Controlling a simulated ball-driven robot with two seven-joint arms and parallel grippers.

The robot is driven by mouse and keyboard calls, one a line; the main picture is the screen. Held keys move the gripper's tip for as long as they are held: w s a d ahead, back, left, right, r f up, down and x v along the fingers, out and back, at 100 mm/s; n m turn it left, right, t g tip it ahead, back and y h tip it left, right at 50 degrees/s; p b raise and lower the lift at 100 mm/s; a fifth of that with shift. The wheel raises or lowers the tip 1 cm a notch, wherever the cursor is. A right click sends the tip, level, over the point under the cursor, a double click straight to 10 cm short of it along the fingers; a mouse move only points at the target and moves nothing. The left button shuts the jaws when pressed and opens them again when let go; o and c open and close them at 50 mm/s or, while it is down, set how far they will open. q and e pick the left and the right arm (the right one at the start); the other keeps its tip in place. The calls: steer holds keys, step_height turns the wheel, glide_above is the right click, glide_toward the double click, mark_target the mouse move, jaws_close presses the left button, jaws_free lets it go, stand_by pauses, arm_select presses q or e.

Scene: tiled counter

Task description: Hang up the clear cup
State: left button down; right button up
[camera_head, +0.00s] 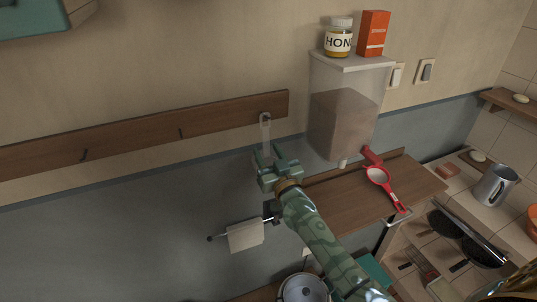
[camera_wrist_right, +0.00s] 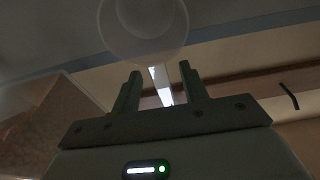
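The clear cup (camera_wrist_right: 143,28) shows in the right wrist view as a round translucent bowl with a pale, narrow handle. In the head view its clear handle (camera_head: 265,133) stands upright against the right end of the wooden hook rail, its top at a hook there. The bowl is not clearly seen in the head view. My right gripper (camera_head: 276,166) is just below the rail. In the wrist view the handle lies between the two fingers (camera_wrist_right: 160,88), with gaps beside it, so the gripper looks open around it. My left gripper is out of view.
The wooden rail (camera_head: 110,140) carries further dark hooks on the left. A clear bin (camera_head: 343,105) with a honey jar (camera_head: 338,42) and an orange box (camera_head: 373,34) stands right. A red scoop (camera_head: 384,186) lies on the wooden shelf (camera_head: 340,205). A paper roll (camera_head: 245,235) hangs below.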

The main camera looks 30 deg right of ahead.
steer(key=s+f, duration=0.3)
steer(key=s, duration=1.3)
steer(key=shift+a, duration=0.45)
steer(key=s+p, duration=0.1)
steer(key=s, duration=0.3)
steer(key=shift+a, duration=0.1)
